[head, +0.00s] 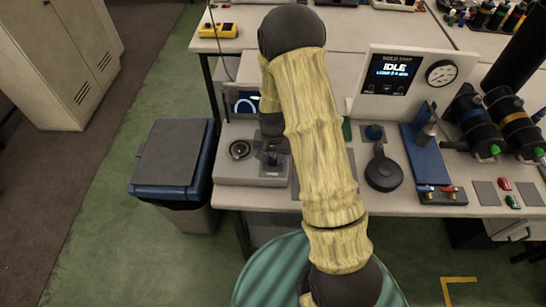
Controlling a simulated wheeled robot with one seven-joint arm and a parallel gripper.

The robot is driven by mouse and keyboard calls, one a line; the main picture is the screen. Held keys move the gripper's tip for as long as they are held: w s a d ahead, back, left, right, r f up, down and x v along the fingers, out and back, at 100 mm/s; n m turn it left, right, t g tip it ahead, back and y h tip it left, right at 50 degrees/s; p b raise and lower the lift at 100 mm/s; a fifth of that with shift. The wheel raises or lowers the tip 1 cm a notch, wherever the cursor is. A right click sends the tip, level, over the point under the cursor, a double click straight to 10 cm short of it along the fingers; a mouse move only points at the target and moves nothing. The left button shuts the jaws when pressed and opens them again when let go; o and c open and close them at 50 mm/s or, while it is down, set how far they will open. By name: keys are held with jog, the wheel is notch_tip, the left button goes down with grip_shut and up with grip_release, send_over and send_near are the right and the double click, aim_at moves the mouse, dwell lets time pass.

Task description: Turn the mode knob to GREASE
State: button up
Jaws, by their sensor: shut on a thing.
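My gripper (272,158) points down at the right part of a grey bench unit (228,170), left of my sleeved arm. It is shut on what appears to be the mode knob, a small dark part on the unit's top. The fingers and wrist hide most of the knob, and its setting cannot be read. A small label plate lies just in front of the gripper, too small to read. A round dark fitting (239,150) sits on the same unit to the left. A small screen (243,104) stands behind it, partly lit.
A display panel (391,70) reading IDLE, with a gauge, stands at the back right. A dark round-ended tool (383,171), a blue stand (424,150) and black cylinders (475,125) occupy the bench's right. A lidded bin (172,153) stands left of the bench.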

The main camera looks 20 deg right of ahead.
aim_at(273, 159)
jog(key=m, duration=0.4)
jog(key=shift+m, duration=0.3)
jog(key=shift+m+p, duration=0.9)
jog(key=shift+m, duration=1.7)
jog(key=o, duration=1)
notch_tip(273, 159, up, 17)
jog(key=shift+r+b, duration=0.2)
jog(key=shift+b, duration=0.1)
